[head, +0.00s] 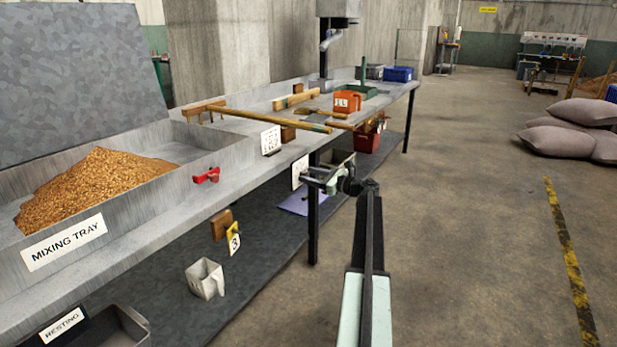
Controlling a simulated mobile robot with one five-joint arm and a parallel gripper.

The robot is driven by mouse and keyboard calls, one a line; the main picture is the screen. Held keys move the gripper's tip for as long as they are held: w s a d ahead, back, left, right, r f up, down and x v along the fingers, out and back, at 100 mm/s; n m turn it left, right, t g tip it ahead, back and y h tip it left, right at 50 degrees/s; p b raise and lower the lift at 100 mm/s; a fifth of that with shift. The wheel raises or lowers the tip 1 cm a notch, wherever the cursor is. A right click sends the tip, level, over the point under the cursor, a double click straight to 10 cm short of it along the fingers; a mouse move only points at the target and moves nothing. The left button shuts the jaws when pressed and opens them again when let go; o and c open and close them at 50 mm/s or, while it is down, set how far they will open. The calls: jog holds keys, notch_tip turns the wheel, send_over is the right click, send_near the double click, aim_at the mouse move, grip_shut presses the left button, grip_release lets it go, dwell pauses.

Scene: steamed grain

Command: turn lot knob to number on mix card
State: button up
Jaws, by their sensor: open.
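My gripper (311,179) is open, beside the front edge of the bench. A pale plate (299,172) on the bench front lies just behind and left of its fingertips. The fingers partly cover that area, and I cannot make out a knob or its setting there. A white card (271,140) with dark print stands on the bench against a small wooden block. Its print is too small to read surely. A red handle-like part (206,176) sits at the tray's right front, left of my gripper. I cannot tell whether it is the lot knob.
The mixing tray (118,218) holds a grain heap (92,183). A wooden rake (262,118) lies across the bench, its handle end near the front edge. A yellow tag (234,240) reading 3 hangs below.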

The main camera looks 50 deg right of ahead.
grip_shut()
jog(key=shift+a, duration=0.2)
jog(key=shift+d, duration=0.15)
jog(key=shift+n, duration=1.5)
jog(key=n, duration=0.4)
jog(key=shift+f, duration=0.1)
jog(key=n, duration=0.5)
jog(key=shift+s+f+n, duration=0.1)
jog(key=shift+n, duration=1.7)
